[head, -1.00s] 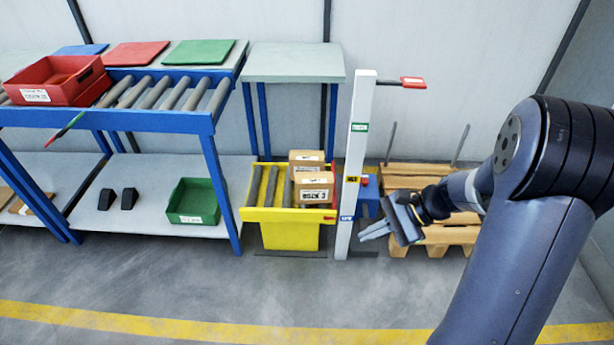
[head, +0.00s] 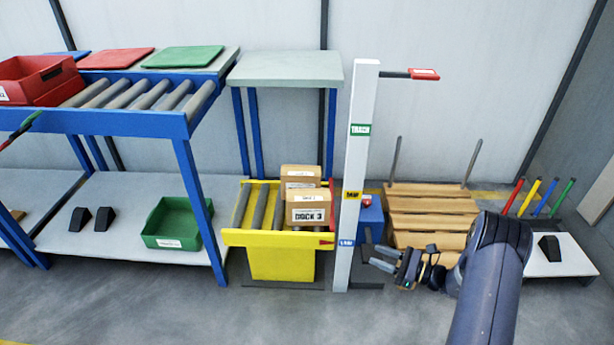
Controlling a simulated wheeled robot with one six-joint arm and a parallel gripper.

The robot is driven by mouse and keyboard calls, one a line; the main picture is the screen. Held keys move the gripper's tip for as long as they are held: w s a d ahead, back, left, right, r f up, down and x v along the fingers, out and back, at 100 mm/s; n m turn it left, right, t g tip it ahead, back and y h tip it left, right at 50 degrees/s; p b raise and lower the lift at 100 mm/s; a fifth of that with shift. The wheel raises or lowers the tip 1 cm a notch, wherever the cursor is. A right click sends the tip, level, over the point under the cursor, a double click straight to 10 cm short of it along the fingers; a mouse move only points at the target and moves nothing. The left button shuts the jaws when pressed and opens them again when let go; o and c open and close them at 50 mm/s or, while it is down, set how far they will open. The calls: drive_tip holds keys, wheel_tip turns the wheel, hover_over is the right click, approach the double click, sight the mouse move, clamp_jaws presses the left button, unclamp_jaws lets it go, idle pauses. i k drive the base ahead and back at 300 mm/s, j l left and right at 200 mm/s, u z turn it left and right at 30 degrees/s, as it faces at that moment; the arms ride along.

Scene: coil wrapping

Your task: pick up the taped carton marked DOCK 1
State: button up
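Two brown taped cartons stand on the yellow roller stand (head: 262,238). The front carton (head: 308,222) has a white label that seems to read DOCK 3. The rear carton (head: 300,171) stands close behind it, its lower part hidden; its label is too small to read. I cannot make out a DOCK 1 mark on either. My gripper (head: 378,258) is to the right of the white post, apart from the cartons. Its two fingers point left with a gap between them, and nothing shows between them.
A white post (head: 358,165) with coloured tags stands between my gripper and the cartons. Wooden pallets (head: 430,212) and a blue box (head: 370,222) are behind my gripper. A blue roller rack (head: 190,170) with a green bin (head: 172,226) stands left. The front floor is clear.

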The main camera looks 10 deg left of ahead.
sight(293, 177)
drive_tip(key=i+l, duration=0.2)
drive_tip(key=i, duration=0.15)
drive_tip(key=i+l, duration=0.25)
drive_tip(key=i+l+u, duration=0.1)
drive_tip(key=i+u, duration=0.35)
drive_tip(key=i+l+u, duration=0.25)
drive_tip(key=u, duration=0.2)
drive_tip(key=i, duration=0.1)
